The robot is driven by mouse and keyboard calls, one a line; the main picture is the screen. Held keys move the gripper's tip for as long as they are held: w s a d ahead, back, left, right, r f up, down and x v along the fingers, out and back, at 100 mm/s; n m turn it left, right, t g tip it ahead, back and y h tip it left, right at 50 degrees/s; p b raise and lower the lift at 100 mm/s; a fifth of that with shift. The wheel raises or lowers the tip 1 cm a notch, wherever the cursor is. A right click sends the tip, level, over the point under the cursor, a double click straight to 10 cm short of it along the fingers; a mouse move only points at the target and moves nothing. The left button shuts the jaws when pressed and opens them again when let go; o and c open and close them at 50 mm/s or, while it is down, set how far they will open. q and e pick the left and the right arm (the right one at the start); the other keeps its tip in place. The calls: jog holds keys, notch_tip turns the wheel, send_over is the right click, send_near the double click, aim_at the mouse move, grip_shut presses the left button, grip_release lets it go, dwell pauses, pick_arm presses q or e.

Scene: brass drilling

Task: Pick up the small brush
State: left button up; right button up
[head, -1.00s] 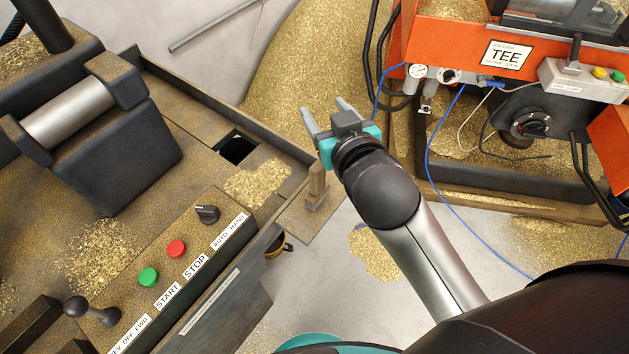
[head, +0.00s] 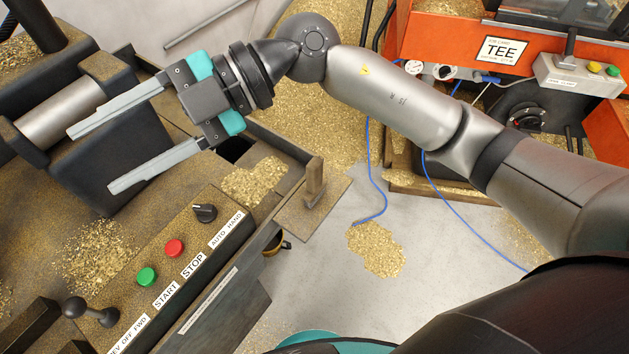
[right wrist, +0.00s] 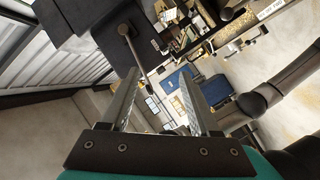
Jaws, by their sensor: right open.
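My right gripper (head: 90,160) is open and empty. Its two long grey fingers point left above the machine bed, beside the dark roller block. The gripper's fingers also show in the right wrist view (right wrist: 157,82), with nothing held between them. A small upright wooden piece (head: 315,182), possibly the small brush, stands on a flat board at the machine's right edge. I cannot tell for certain that it is a brush. The gripper is well to the left of it and apart from it. My left gripper is not in view.
A control panel with a green button (head: 147,277), red button (head: 174,248) and black knob (head: 204,213) lies below the gripper. The roller (head: 62,112) is close to the fingers. An orange machine (head: 455,40) stands at upper right. Brass chips (head: 375,250) and a blue hose (head: 382,200) lie on the floor.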

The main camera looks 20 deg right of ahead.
jog(key=w+d+f+h, duration=0.2)
jog(key=d+f+h, duration=0.3)
jog(key=f, duration=0.2)
jog(key=m+t+h, duration=0.3)
jog(key=m+h, duration=0.2)
jog(key=h, duration=0.6)
send_over(314, 162)
notch_tip(314, 162, down, 3)
jog(key=f, duration=0.9)
jog(key=shift+w+f, duration=0.2)
jog(key=shift+f, duration=0.1)
jog(key=shift+s+f, duration=0.15)
jog(key=shift+f, duration=1.2)
jog(key=shift+s+f, duration=0.1)
jog(key=shift+f, duration=1.2)
jog(key=shift+c, duration=0.4)
grip_shut()
